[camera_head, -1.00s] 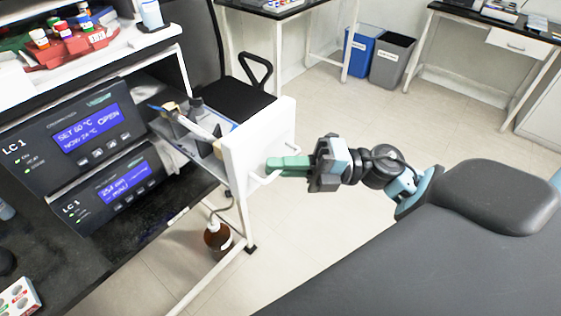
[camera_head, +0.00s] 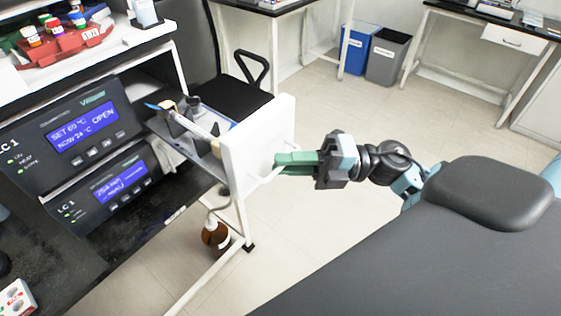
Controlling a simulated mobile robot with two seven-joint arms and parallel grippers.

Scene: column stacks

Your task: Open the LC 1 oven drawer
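The LC 1 oven drawer stands pulled out to the right of the LC 1 unit (camera_head: 70,130). Its white front panel (camera_head: 258,140) is well clear of the unit, and its tray with a column and fittings (camera_head: 193,130) shows behind the panel. The unit's upper display reads SET 60 °C, NOW 24 °C, OPEN. My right gripper (camera_head: 280,163) has its green fingers at the white handle (camera_head: 262,177) on the panel's front. The fingers look close together around the handle bar, but the exact grip is partly hidden. My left gripper is not in view.
A brown bottle (camera_head: 216,236) stands on the floor below the drawer. A black chair (camera_head: 240,98) is behind the drawer. Blue (camera_head: 357,52) and grey (camera_head: 386,55) bins stand at the back. Open floor lies right of the drawer.

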